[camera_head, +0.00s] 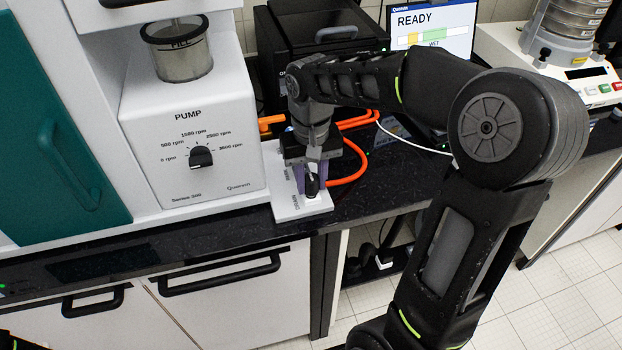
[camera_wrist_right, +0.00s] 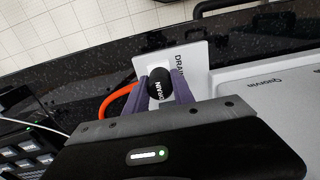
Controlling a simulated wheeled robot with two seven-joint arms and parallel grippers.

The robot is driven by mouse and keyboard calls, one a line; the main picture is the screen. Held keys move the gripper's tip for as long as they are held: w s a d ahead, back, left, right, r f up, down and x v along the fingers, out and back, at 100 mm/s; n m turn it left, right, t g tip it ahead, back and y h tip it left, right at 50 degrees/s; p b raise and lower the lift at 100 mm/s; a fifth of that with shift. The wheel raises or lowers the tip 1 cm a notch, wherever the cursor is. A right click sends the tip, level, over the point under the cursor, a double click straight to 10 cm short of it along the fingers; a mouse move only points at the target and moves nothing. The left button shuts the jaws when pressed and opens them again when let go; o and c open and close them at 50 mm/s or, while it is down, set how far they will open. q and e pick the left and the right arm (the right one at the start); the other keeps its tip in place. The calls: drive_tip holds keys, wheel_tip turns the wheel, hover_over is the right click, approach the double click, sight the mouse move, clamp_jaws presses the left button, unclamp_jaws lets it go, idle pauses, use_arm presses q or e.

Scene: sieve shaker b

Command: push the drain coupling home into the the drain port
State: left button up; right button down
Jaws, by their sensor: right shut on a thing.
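My right gripper (camera_head: 311,181) points down over a white plate (camera_head: 301,206) at the counter's front edge, right of the pump box. Its purple fingers are shut on the dark drain coupling (camera_head: 313,187). The drain port itself is hidden under the coupling and fingers, so I cannot tell how deep the coupling sits. My left gripper is not in view.
An orange hose (camera_head: 352,166) curves just right of the gripper. The white pump box (camera_head: 190,140) stands close on the left. A black machine (camera_head: 320,40) and a screen reading "READY" (camera_head: 432,28) stand behind. The dark counter (camera_head: 395,170) is clear to the right.

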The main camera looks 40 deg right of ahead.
sight(312, 177)
drive_tip(key=shift+f+b, duration=0.4)
drive_tip(key=shift+f, duration=0.05)
idle(0.3)
drive_tip(key=c, duration=1)
unclamp_jaws()
drive_tip(key=shift+r, duration=4)
drive_tip(key=shift+f, duration=0.1)
